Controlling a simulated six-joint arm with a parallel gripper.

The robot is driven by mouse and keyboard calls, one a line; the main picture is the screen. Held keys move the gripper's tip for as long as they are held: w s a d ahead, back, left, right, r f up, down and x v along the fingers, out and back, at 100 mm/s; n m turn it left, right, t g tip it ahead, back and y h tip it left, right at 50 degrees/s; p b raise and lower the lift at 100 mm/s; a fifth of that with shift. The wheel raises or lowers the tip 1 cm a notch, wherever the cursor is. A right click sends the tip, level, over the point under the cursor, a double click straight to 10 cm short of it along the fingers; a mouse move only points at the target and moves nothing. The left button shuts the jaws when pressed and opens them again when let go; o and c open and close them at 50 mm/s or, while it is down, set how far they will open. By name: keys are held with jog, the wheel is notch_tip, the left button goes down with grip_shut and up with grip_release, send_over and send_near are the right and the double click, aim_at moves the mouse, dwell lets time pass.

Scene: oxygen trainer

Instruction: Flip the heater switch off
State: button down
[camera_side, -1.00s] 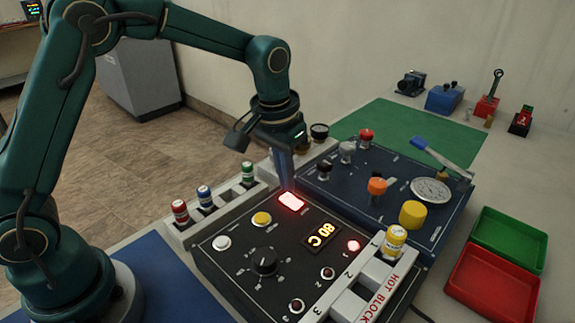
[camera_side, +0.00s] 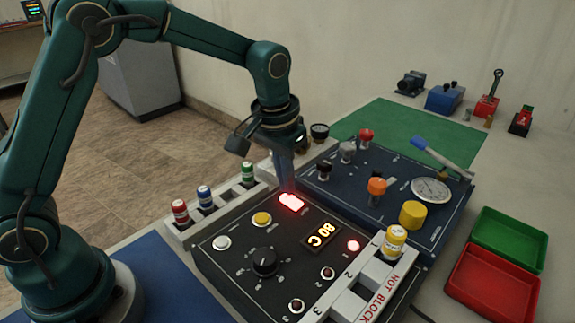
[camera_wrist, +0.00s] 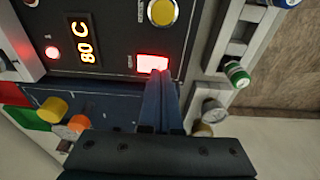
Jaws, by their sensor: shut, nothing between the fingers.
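The heater switch (camera_side: 291,202) is a rocker glowing red on the black heater panel (camera_side: 225,262), and it also shows lit in the wrist view (camera_wrist: 151,63). My gripper (camera_side: 287,186) is shut and empty. Its fingertips point down at the far edge of the switch, and in the wrist view the tips (camera_wrist: 158,74) overlap the switch's lower edge. I cannot tell whether they touch it. The display (camera_side: 321,238) reads 80 C, and a red lamp (camera_side: 353,245) beside it glows.
The hot block (camera_side: 341,307) with a yellow-capped vial (camera_side: 394,241) stands right of the panel. A rack with red, blue and green vials (camera_side: 248,173) stands left. A blue panel with knobs (camera_side: 330,190) lies behind. Red (camera_side: 492,287) and green trays (camera_side: 509,239) are at right.

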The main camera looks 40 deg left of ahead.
aim_at(286, 197)
jog(key=shift+f, duration=0.5)
jog(key=shift+r, duration=3.5)
